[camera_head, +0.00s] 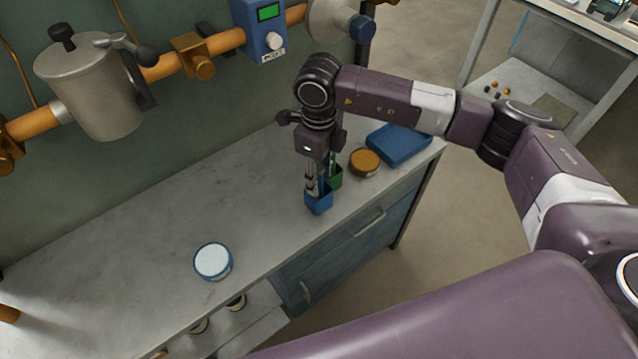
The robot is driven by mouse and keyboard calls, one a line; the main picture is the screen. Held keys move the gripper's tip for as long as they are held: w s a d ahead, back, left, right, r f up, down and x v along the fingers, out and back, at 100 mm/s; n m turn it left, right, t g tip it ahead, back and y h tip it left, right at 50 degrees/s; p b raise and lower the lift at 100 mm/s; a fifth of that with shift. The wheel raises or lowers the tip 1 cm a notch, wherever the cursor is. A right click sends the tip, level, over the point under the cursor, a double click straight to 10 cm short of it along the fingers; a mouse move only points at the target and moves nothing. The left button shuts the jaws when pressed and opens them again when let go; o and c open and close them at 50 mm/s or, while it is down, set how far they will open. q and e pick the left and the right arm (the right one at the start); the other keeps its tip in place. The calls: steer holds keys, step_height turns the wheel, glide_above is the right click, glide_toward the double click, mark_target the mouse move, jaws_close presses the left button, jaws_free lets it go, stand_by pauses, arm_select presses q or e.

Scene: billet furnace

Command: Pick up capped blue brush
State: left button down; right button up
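My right gripper (314,187) points straight down over the counter, with its fingertips at a small blue holder (319,205). A small green holder (336,178) stands just behind it, partly covered by the gripper. A little blue shows behind the fingers, but I cannot tell whether it is the capped blue brush. No brush can be made out clearly. The fingers are too small and overlapped to tell whether they are open or shut on something. My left gripper is not in view.
A round tin with an orange-brown top (365,162) and a blue tray (399,144) lie right of the holders. A white-topped round tin (213,261) sits on the grey counter (120,265). Pipes and a metal canister (92,85) line the wall. The counter's left part is mostly clear.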

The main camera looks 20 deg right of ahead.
steer(key=c, duration=0.5)
jaws_close()
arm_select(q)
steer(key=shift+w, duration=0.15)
